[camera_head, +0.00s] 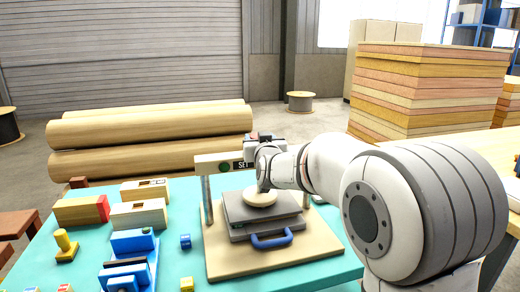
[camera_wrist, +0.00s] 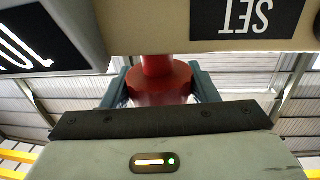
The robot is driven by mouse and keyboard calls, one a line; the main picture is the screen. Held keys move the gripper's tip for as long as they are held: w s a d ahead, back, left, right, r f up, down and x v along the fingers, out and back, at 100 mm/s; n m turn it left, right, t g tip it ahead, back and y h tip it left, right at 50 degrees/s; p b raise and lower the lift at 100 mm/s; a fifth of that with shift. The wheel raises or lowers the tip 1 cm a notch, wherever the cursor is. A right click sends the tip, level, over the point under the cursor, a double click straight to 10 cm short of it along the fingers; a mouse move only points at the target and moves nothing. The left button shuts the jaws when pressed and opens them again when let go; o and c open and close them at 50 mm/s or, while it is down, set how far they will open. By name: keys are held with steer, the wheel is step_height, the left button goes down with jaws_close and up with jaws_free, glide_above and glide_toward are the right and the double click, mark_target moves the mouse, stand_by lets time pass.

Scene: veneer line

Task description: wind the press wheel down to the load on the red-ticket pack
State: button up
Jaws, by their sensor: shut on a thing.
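The press has a cream crossbar (camera_head: 215,160) on posts over grey plates (camera_head: 262,208), with a cream disc (camera_head: 260,198) on top. The bar carries a black SET label (camera_head: 243,164), which shows upside down in the wrist view (camera_wrist: 246,16). My gripper (camera_wrist: 160,88) is at the crossbar, its teal fingers shut on a red round part (camera_wrist: 160,80), probably the press wheel, with a red stem above. In the head view my wrist hides most of this part. A block with a red end (camera_head: 103,208) lies at left; I cannot tell if it is the red-ticket pack.
The press stands on a wooden board (camera_head: 225,266) on a teal table, a blue handle (camera_head: 271,240) at its front. Wooden blocks (camera_head: 138,215), a blue fixture (camera_head: 130,255), a yellow peg (camera_head: 66,244) and small cubes lie left. Logs (camera_head: 150,130) and stacked sheets (camera_head: 425,90) stand behind.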

steer(key=shift+m+h, duration=0.6)
steer(key=shift+h, duration=0.4)
steer(key=o, duration=1)
steer(key=shift+c, duration=0.2)
steer(key=s, duration=0.7)
steer(key=shift+s+d, duration=0.3)
steer(key=shift+s, duration=0.1)
steer(key=s+d+f+g+p, duration=0.2)
steer(key=s+d+g+p, duration=0.2)
steer(key=s, duration=0.7)
steer(key=s+d+f+g+p, duration=0.2)
steer(key=s+d+g+p, duration=0.3)
steer(key=s, duration=0.5)
steer(key=s+d+f+g+h+p, duration=0.1)
steer(key=s+d+g+p, duration=0.3)
steer(key=s, duration=0.7)
steer(key=d+f+g, duration=0.1)
steer(key=d+g, duration=0.1)
steer(key=shift+s+d+m+p, duration=0.3)
steer(key=shift+s+d+m, duration=0.05)
steer(key=shift+d+m, duration=0.05)
